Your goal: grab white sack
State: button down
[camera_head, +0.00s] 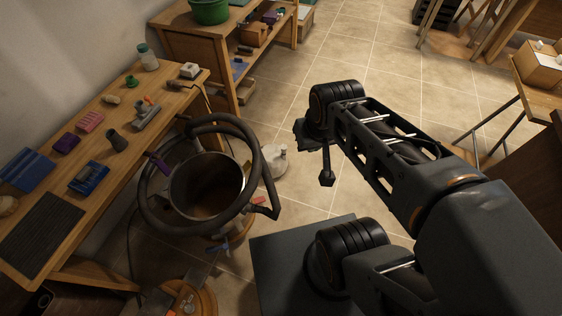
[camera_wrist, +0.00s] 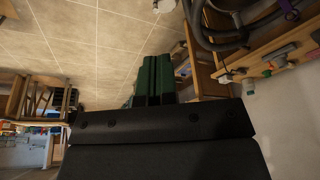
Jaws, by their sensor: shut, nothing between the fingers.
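A small whitish, lumpy thing (camera_head: 276,161) stands on the tiled floor just right of the black-hosed bucket; it may be the white sack, but it is too small to be sure. A pale thing, perhaps the same one, shows at the top edge of the wrist view (camera_wrist: 164,5). My gripper (camera_wrist: 153,58) shows in the wrist view as two dark green fingers lying side by side, shut and empty. In the head view my wrist is above the floor, right of the whitish thing and apart from it; the fingertips are hard to make out there.
A bucket (camera_head: 207,186) ringed by a thick black hose (camera_head: 256,150) stands beside the wooden workbench (camera_head: 113,165), which holds tools and small items. A wooden shelf (camera_head: 205,40) with a green tub (camera_head: 209,11) is at the back. Tiled floor (camera_head: 372,60) is clear beyond my arm.

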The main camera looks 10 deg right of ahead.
aim_at(275, 156)
jog(key=u, duration=4.75)
jog(key=k, duration=2.85)
jog(key=z, duration=0.5)
